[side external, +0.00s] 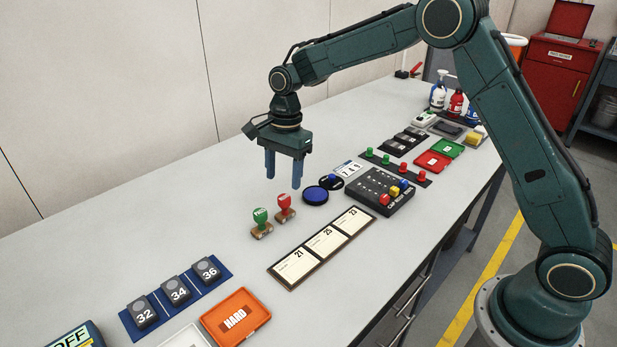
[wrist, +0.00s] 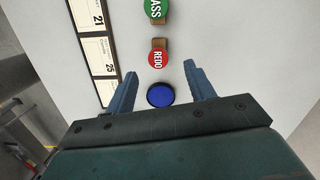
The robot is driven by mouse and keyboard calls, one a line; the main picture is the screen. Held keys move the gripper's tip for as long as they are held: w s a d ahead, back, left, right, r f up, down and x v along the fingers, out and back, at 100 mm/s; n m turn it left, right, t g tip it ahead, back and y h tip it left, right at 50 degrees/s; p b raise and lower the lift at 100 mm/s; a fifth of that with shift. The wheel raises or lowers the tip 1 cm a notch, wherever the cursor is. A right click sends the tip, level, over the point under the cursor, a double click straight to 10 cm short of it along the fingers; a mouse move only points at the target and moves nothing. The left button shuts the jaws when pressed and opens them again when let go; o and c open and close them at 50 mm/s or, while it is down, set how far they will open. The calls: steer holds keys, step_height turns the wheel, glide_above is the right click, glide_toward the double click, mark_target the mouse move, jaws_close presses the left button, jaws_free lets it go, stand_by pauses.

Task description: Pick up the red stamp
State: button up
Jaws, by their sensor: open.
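The red stamp (side external: 283,203) stands upright on the bench, with a red top and a brown base, right beside a green stamp (side external: 261,219). In the wrist view the red stamp (wrist: 156,57) is marked REDO and lies ahead of my fingertips, near the middle between them. My gripper (side external: 283,181) is open and empty, above the bench, with its blue fingers pointing down. It also shows in the wrist view (wrist: 159,70). A round blue pad (side external: 315,195) lies on the bench close to the red stamp and shows between my fingers in the wrist view.
A card frame (side external: 321,247) with several numbered cards lies in front of the stamps. A black peg board (side external: 379,192) is to the right. Numbered blocks (side external: 175,293) and an orange HARD tray (side external: 235,317) are at the near left. The bench behind the stamps is clear.

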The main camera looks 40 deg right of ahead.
mark_target(284, 197)
steer(key=shift+a+f, duration=0.1)
steer(key=shift+f, duration=1.05)
steer(key=shift+s+a+f, duration=0.1)
steer(key=shift+s+f, duration=0.05)
steer(key=shift+f, duration=1.15)
steer(key=shift+s+a+f, duration=0.1)
steer(key=shift+f, duration=1.15)
steer(key=c, duration=1.1)
